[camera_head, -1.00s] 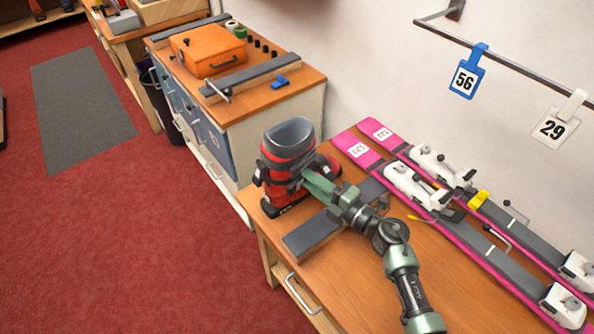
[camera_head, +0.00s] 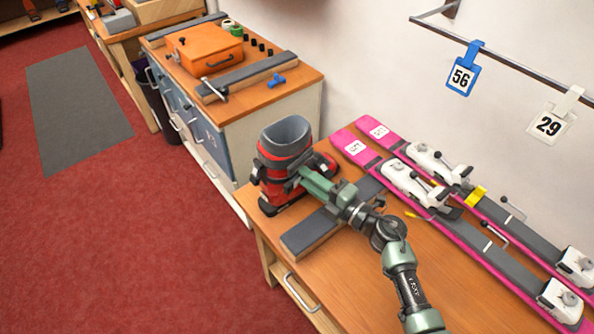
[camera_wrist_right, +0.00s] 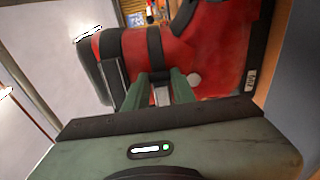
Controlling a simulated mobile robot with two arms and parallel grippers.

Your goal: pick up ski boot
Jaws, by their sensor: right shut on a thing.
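A red and black ski boot (camera_head: 284,165) with a grey liner stands upright at the left end of the wooden bench (camera_head: 375,290) in the head view. My right gripper (camera_head: 305,178) reaches it from the lower right and is shut on its side. In the right wrist view both green fingers (camera_wrist_right: 174,90) press in at the boot's red shell (camera_wrist_right: 215,60) beside a dark strap. Whether the boot's sole touches the bench is hard to tell. My left gripper is not in view.
A grey-topped bar (camera_head: 315,232) lies on the bench just below the boot. Two pink skis (camera_head: 480,240) with white bindings lie to the right. A second bench with an orange case (camera_head: 206,50) stands behind. Number tags (camera_head: 463,78) hang from a wall rail.

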